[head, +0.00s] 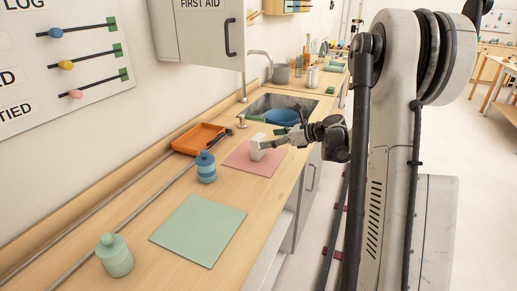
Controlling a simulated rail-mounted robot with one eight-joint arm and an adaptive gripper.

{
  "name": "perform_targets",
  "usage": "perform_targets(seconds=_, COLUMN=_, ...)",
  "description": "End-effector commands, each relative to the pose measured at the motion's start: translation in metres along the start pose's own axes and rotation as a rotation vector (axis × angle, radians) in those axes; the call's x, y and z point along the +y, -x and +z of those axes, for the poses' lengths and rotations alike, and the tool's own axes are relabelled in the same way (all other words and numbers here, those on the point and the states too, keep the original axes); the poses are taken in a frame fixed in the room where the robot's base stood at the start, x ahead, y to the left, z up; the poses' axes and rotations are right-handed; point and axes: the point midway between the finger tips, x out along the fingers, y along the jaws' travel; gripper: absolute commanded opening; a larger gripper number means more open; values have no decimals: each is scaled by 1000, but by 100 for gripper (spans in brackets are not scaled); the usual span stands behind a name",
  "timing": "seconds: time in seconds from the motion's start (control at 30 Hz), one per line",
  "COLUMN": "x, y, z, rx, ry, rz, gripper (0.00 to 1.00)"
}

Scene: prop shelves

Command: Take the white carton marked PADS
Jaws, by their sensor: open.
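A small white block-shaped item (255,152), likely the carton, stands on the pink mat (273,166) on the wooden counter. Its marking is too small to read. My gripper (270,143) reaches in from the right, with its fingers open right at the white item. The fingers hide part of its right side, and I cannot tell whether they touch it. A white cabinet (205,35) marked FIRST AID hangs on the wall above the counter, shut.
A blue jar (206,168) and an orange tray (199,138) stand left of the pink mat. A green mat (198,230) and a green jar (114,256) are nearer. Behind are a sink (262,104) with a blue bowl (282,117) and a tap.

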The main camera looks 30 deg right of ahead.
Motion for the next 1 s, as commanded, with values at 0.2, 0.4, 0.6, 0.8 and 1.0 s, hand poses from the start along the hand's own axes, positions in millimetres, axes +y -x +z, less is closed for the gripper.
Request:
perform_targets(seconds=0.2, x=1, y=-13, z=0, rx=0, ry=1, rz=1, gripper=78)
perform_targets(seconds=0.4, x=2, y=-30, z=-4, rx=0, ry=2, rz=1, gripper=78)
perform_targets(seconds=0.6, x=3, y=-57, z=-5, rx=0, ry=1, rz=1, gripper=78)
perform_targets(seconds=0.8, x=3, y=-63, z=-5, rx=0, ry=1, rz=0, gripper=78)
perform_targets(seconds=1.0, x=3, y=-63, z=-5, rx=0, ry=1, rz=0, gripper=63)
